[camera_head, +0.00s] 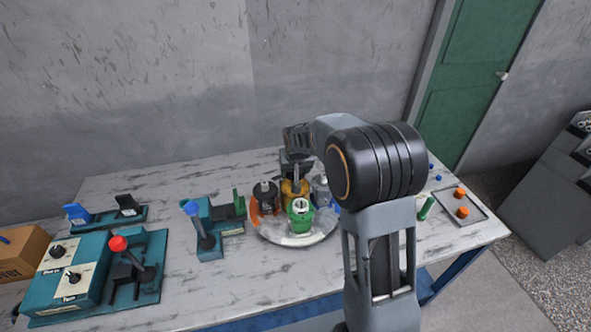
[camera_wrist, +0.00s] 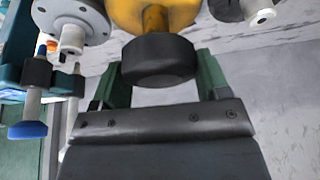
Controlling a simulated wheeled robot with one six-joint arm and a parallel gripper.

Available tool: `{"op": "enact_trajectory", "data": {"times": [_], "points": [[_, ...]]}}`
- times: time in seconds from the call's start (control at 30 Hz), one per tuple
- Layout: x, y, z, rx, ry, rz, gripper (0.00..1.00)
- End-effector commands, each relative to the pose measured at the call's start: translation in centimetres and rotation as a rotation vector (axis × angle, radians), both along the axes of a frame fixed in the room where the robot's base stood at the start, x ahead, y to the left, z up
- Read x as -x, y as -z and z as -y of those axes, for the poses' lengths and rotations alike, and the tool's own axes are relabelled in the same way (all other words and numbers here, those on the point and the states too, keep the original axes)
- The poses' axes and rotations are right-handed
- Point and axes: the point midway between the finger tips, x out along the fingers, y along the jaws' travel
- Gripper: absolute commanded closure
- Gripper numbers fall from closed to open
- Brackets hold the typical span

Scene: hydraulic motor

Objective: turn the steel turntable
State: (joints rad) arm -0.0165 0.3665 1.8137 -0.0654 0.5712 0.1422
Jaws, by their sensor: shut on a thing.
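The steel turntable (camera_head: 296,239) is a round, shiny plate on the marble-patterned table, carrying several coloured parts. A green part (camera_head: 300,217) stands at its front, a black part (camera_head: 265,197) at its left and a yellow part (camera_head: 295,189) towards the back. My gripper (camera_wrist: 160,62) is lowered over the turntable from behind. In the wrist view its green fingers are shut on a black round knob (camera_wrist: 158,62) next to the yellow body (camera_wrist: 155,15). In the head view the gripper's tips are hard to make out, and my arm covers the area right of the turntable.
Left of the turntable stands a teal fixture with a blue-knobbed lever (camera_head: 203,228). Further left are a control box (camera_head: 68,272) and a red-knobbed lever (camera_head: 120,245). A tray (camera_head: 459,206) with orange pieces lies at the right. The table's front middle is clear.

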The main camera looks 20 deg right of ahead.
Motion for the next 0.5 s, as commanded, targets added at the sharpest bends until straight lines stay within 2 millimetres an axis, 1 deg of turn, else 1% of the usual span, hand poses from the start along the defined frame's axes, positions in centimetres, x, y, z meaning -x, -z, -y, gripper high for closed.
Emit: {"op": "enact_trajectory", "data": {"times": [0.5], "points": [[-0.06,0.21,-0.03,0.003,0.250,0.002,0.73]]}}
